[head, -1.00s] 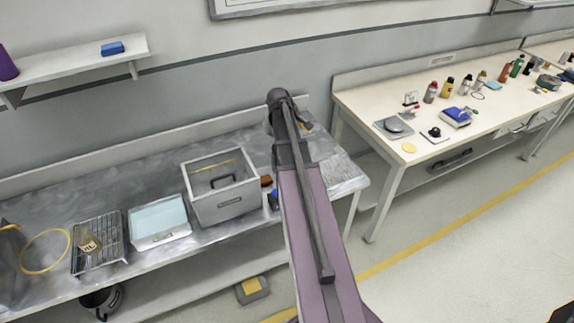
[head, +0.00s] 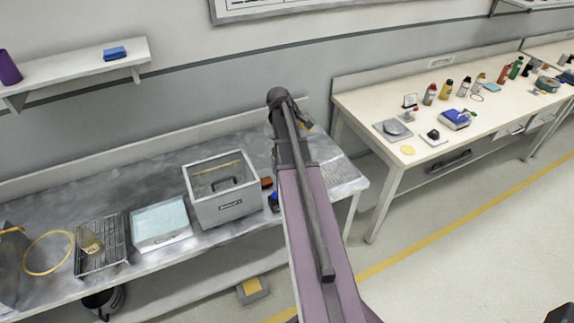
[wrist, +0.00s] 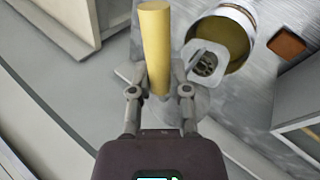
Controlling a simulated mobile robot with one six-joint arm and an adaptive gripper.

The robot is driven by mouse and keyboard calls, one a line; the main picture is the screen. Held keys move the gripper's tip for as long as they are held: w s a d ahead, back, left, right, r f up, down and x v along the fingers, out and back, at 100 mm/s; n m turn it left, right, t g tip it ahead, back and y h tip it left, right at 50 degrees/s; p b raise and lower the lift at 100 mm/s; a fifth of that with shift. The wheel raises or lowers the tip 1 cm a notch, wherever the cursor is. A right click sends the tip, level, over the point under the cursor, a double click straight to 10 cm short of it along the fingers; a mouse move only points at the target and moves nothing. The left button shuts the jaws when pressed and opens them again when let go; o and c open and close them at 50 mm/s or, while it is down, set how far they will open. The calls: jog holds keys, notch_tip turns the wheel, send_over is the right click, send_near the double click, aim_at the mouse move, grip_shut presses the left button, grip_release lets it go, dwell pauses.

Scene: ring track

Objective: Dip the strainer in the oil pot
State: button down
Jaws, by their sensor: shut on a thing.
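In the wrist view my gripper (wrist: 158,88) is shut on a thick yellow handle (wrist: 155,45), which stands up between the fingers. I take this handle to be the strainer's; its lower end is hidden by my gripper. A round metal pot (wrist: 246,12) with a yellowish inside stands just right of the handle. A pale rounded plate with dark holes (wrist: 205,63) overlaps the pot's near left side; I cannot tell whether it joins the handle or is inside the pot. In the head view my arm hides my gripper and most of what is around it.
A grey box with a handle (head: 226,208) stands on the metal bench (head: 130,185), left of my arm. A pale blue tray (head: 160,222) and a wire rack (head: 100,246) lie farther left. A brown block (wrist: 287,42) is right of the pot. A cream table (head: 375,105) stands at the right.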

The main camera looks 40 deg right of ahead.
jog(key=shift+r+p, duration=0.8)
jog(key=shift+r, duration=0.3)
